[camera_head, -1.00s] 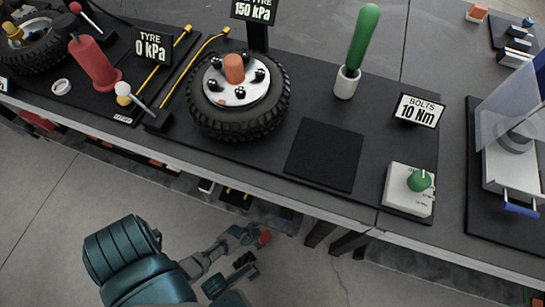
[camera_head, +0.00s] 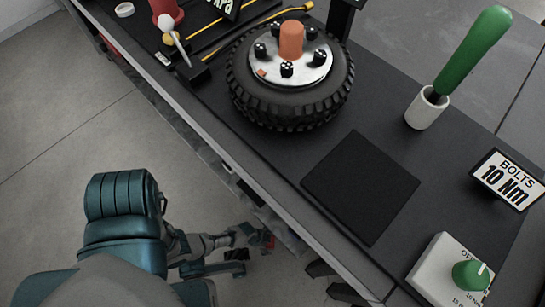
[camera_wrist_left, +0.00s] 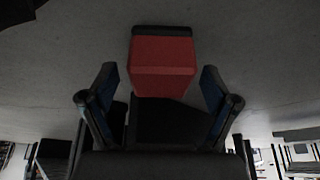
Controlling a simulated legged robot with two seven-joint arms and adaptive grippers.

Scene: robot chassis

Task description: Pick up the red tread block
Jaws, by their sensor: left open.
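The red tread block, a red block with a black face, shows in the left wrist view (camera_wrist_left: 162,55) centred between my two spread fingers. It is a small red patch in the head view (camera_head: 268,240), beside the fingertips. My left gripper is low in front of the workbench in the head view (camera_head: 245,247), and its open fingers also show in the left wrist view (camera_wrist_left: 160,88). I cannot tell whether the fingers touch the block, or what supports it.
The workbench (camera_head: 395,275) runs diagonally, its front edge close to my left gripper. On it are a wheel (camera_head: 290,108), a black square pad (camera_head: 362,187), a green-handled tool in a white cup (camera_head: 470,55) and a dial box (camera_head: 440,265). Grey floor (camera_head: 60,130) is clear at left.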

